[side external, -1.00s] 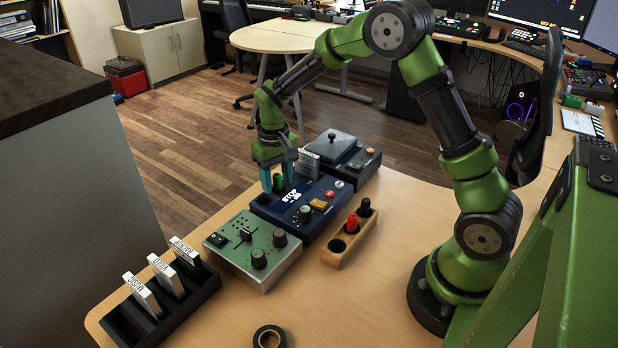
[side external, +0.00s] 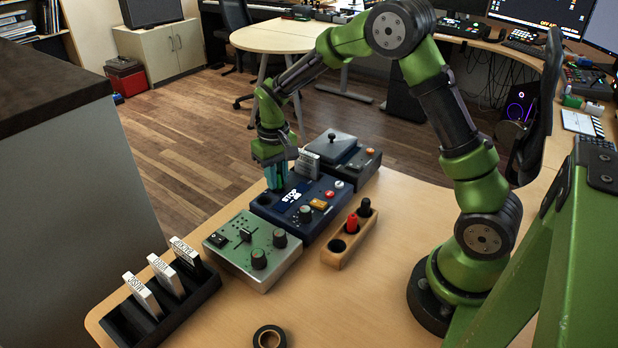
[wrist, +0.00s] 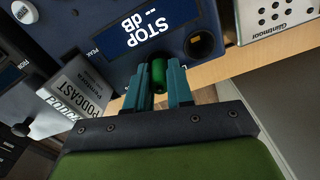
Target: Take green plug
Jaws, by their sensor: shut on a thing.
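The green plug (wrist: 158,74) shows in the wrist view as a green cylinder between my fingers, at the near edge of the dark blue box (wrist: 110,35) with the "STOP -- dB" display. My gripper (wrist: 158,85) is shut on it. In the side view my gripper (side external: 276,180) is over the left part of the blue box (side external: 322,222), and its fingers hide the plug. The plug's lower end is hidden, so I cannot tell if it still sits in a socket. An empty dark hole (wrist: 201,44) is beside it in the box.
A wooden block (side external: 340,254) in front of the blue box holds a red and a black plug and has one empty hole. A green control box (side external: 250,270) is at left, a grey box (side external: 350,150) behind. A "PODCAST" card (wrist: 80,90) stands close to my fingers. Black tape (side external: 283,338) lies in front.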

